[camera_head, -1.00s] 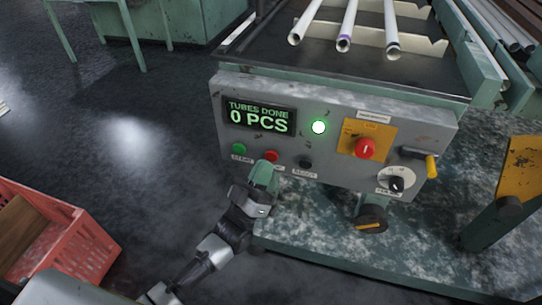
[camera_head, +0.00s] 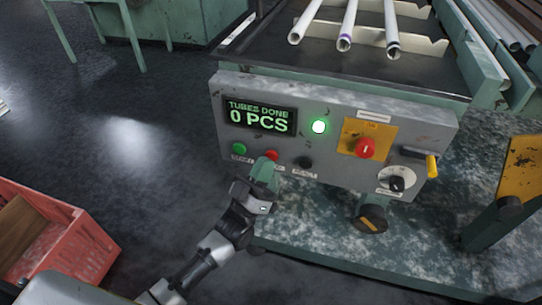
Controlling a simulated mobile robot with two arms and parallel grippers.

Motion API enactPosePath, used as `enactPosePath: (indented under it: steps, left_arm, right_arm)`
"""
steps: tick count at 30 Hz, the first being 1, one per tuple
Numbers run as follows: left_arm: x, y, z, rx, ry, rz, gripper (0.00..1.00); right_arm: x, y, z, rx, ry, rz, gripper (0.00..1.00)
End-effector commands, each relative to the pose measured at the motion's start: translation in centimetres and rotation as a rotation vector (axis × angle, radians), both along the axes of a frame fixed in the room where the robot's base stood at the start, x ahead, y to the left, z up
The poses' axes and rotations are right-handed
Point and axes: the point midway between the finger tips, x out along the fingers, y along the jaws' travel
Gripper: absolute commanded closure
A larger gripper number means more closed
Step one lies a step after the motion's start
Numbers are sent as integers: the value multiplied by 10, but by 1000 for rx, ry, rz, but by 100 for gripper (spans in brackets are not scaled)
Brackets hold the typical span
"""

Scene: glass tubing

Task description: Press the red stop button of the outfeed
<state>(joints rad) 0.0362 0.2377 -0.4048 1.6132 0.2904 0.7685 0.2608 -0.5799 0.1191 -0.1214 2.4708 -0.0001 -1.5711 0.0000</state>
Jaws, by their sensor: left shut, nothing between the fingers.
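The grey control panel (camera_head: 330,112) of the machine faces me. A small red button (camera_head: 271,154) sits in its lower row, between a green button (camera_head: 239,149) and a black one (camera_head: 305,163). A larger red mushroom button (camera_head: 365,148) stands on a yellow plate at the right. My right gripper is not in view.
A lit display (camera_head: 260,116) reads "TUBES DONE 0 PCS", with a glowing green lamp (camera_head: 319,127) beside it. A black knob (camera_head: 396,183) and a yellow-tipped lever (camera_head: 431,166) are at the right. Glass tubes (camera_head: 349,25) lie above. A red crate (camera_head: 62,240) stands lower left.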

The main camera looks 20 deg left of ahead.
Motion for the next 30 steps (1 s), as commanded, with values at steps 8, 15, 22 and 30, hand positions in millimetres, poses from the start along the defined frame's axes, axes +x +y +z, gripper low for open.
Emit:
enactPosePath:
  steps: [8, 15, 22, 30]
  left_arm:
    - [2, 0, 0, 0, 0, 0, 100]
    - [5, 0, 0, 0, 0, 0, 100]
    - [8, 0, 0, 0, 0, 0, 100]
    - [10, 0, 0, 0, 0, 0, 100]
  right_arm:
    - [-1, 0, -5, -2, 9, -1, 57]
    - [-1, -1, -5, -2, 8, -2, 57]
    - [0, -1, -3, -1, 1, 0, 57]
    - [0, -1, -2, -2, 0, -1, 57]
